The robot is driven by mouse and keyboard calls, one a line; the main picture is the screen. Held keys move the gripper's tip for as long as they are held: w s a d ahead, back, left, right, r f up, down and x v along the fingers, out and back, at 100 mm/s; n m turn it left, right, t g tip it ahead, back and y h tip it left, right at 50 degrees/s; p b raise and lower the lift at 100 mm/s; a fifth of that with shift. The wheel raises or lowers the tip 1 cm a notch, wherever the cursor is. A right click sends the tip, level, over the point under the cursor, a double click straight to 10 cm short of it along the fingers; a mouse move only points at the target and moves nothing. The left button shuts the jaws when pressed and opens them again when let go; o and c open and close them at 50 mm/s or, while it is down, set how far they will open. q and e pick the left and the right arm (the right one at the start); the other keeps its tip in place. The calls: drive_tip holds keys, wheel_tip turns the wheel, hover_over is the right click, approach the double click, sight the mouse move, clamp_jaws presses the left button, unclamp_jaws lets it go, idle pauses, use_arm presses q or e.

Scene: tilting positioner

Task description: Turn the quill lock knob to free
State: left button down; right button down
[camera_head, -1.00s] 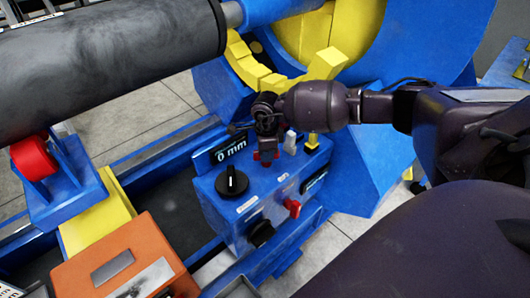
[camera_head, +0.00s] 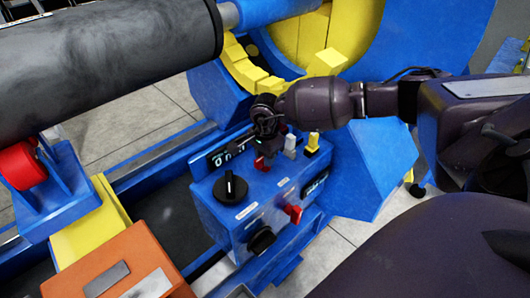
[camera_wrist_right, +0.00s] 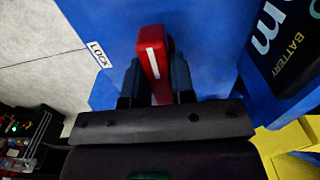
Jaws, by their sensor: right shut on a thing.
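The quill lock knob is a red bar knob (camera_wrist_right: 152,57) with a white line, beside a LOCK label (camera_wrist_right: 99,55) in the right wrist view. My right gripper (camera_wrist_right: 155,85) is shut on it, with a dark finger on each side. The bar stands nearly upright in that view, tilted slightly. In the head view my right gripper (camera_head: 268,149) reaches down to the top of the blue control box (camera_head: 215,205). The red knob (camera_head: 261,163) shows there below the fingers, partly hidden. No free label is readable. My left gripper is not in view.
The box also carries a black dial (camera_head: 230,188), a second red knob (camera_head: 293,213) on its front, and a white and a yellow-topped switch. A display (camera_head: 225,155) is partly covered by my gripper. A large dark roll (camera_head: 110,60) lies at upper left.

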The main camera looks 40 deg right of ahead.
idle(0.4)
drive_tip(key=c, duration=1)
unclamp_jaws()
drive_tip(key=shift+o, duration=0.2)
drive_tip(key=shift+r, duration=0.1)
wheel_tip(320, 180, up, 10)
drive_tip(key=shift+f+p, duration=0.15)
drive_tip(key=shift+p, duration=0.75)
drive_tip(key=shift+r, duration=0.5)
